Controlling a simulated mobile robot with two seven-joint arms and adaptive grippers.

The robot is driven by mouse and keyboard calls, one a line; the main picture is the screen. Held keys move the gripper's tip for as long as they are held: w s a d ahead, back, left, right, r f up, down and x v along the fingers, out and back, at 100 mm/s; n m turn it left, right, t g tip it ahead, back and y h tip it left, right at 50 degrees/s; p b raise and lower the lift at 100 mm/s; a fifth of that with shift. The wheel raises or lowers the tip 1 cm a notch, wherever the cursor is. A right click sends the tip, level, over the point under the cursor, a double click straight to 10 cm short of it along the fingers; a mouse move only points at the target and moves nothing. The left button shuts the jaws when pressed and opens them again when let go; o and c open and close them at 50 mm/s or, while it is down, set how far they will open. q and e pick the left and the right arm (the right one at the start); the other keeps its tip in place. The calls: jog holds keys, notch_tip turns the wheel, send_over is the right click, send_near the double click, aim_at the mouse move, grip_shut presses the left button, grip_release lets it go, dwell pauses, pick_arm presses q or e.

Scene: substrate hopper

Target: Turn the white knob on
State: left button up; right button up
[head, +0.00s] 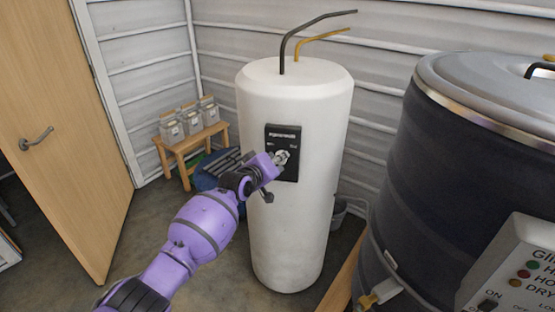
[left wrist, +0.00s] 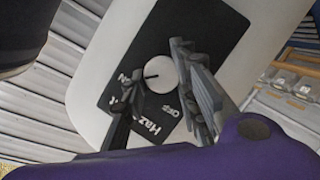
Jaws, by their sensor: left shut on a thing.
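The white knob (left wrist: 162,72) is round and sits on a black panel (left wrist: 197,22) on the front of the white tank (head: 293,230). In the left wrist view its dark pointer line lies toward the ON label; the OFF label is on another side. My left gripper (head: 281,158) is at the panel, shut on the knob, with one finger on each side of it. In the head view the gripper hides most of the knob. The black panel also shows in the head view (head: 283,132). My right gripper is in neither view.
A large dark drum (head: 440,160) with a grey control box (head: 520,265) stands close on the right. A wooden bench (head: 190,146) with several bags is behind at the left. A wooden door (head: 60,130) is at far left. Two pipes rise from the tank top.

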pick_arm(q)
jog(key=shift+d+r, duration=0.25)
jog(key=shift+r, duration=0.45)
jog(key=o, duration=1)
jog(key=shift+d, duration=0.1)
jog(key=shift+f, duration=0.3)
jog(key=v, duration=1.2)
jog(key=shift+f, duration=0.1)
